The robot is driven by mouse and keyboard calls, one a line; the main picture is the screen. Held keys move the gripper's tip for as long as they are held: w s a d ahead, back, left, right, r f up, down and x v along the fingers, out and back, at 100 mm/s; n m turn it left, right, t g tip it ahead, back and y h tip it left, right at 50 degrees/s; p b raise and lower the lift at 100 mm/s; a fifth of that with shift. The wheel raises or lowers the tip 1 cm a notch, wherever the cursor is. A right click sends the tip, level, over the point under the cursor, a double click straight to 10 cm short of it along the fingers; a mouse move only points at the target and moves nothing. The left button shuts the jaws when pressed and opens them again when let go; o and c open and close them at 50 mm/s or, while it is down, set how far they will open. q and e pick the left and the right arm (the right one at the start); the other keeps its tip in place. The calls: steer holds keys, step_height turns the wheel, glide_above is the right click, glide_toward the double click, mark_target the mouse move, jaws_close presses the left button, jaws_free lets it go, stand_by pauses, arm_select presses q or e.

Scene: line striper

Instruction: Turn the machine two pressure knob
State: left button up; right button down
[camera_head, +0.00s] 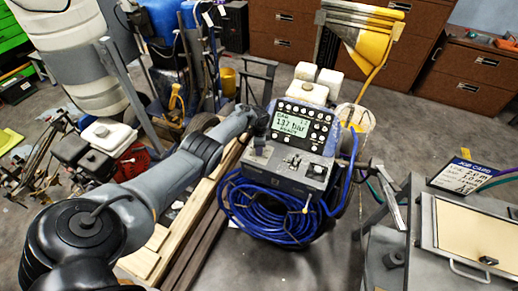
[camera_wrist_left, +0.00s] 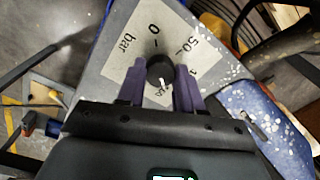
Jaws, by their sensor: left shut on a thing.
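The striping machine (camera_head: 290,170) stands in the middle of the head view. Its panel screen (camera_head: 292,124) reads 137 bar and READY. In the left wrist view, a black round pressure knob (camera_wrist_left: 159,66) with a white mark sits on a pale dial plate (camera_wrist_left: 130,62) marked 0, 50 and bar. My left gripper (camera_wrist_left: 159,80) is shut on the knob, one dark finger on each side. In the head view my left arm reaches the machine's left side, and the knob and fingertips cannot be made out there. My right gripper is not in view.
A blue hose coil (camera_head: 265,212) hangs on the machine's front. A job card (camera_head: 462,175) and a metal bench (camera_head: 440,260) stand at the right. Timber planks (camera_head: 190,225) lie under my left arm. Brown drawer cabinets (camera_head: 470,80) line the back.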

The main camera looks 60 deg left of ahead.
arm_select(q)
steer(key=shift+m+b, duration=0.3)
steer(key=shift+m, duration=0.8)
steer(key=o, duration=1)
steer(key=shift+o, duration=0.2)
step_height(320, 180, up, 11)
steer(key=p, duration=0.6)
steer(key=shift+s+d+f, duration=0.1)
steer(key=shift+d, duration=0.05)
